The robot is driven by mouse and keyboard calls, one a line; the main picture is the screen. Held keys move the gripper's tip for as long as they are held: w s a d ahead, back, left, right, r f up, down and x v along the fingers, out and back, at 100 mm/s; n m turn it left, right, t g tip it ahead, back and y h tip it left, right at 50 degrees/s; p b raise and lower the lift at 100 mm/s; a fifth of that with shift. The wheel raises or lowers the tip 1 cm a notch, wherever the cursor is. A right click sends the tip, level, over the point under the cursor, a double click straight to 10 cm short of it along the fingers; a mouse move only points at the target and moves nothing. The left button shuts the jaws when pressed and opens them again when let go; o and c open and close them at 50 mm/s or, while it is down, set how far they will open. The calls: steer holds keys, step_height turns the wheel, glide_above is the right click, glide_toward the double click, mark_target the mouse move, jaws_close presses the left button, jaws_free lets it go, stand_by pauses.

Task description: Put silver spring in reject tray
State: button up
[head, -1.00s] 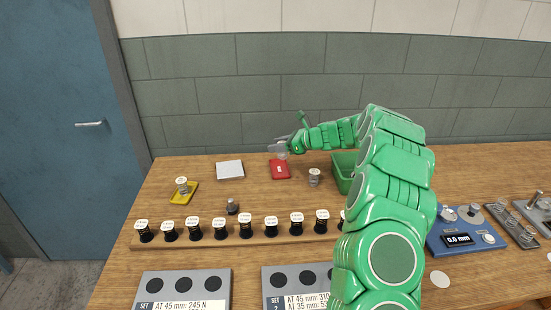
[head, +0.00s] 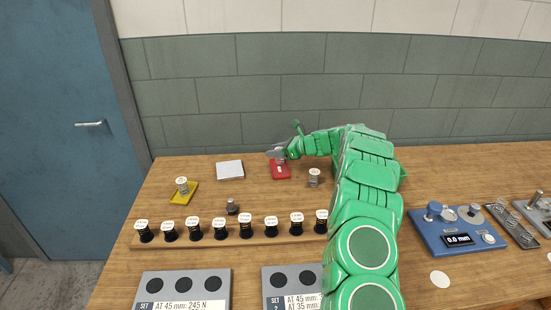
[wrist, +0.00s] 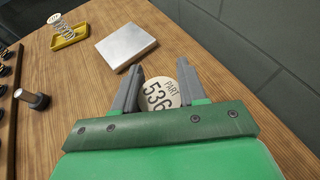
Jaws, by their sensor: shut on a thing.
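My gripper (head: 275,154) is above the red tray (head: 281,173) at the back of the table. In the wrist view its fingers (wrist: 160,77) are on either side of a round cream tag marked PART 536 (wrist: 157,96), and my gripper is shut on this tagged part. The body below the tag is hidden, so I cannot tell its coils or whether it touches the tray. A silver spring (head: 314,180) with a round tag stands on the wood right of the red tray. Another tagged spring (head: 182,187) stands in the yellow tray (head: 190,195) at the left.
A pale metal plate (head: 230,170) lies left of the red tray. A blue gauge (head: 457,232) is at the right. The wall is close behind the table.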

steer(key=shift+w+f, duration=0.1)
steer(key=shift+f, duration=1.6)
steer(key=o, duration=1.1)
steer(key=shift+f, duration=0.1)
steer(key=v, duration=1.2)
steer(key=shift+r, duration=0.2)
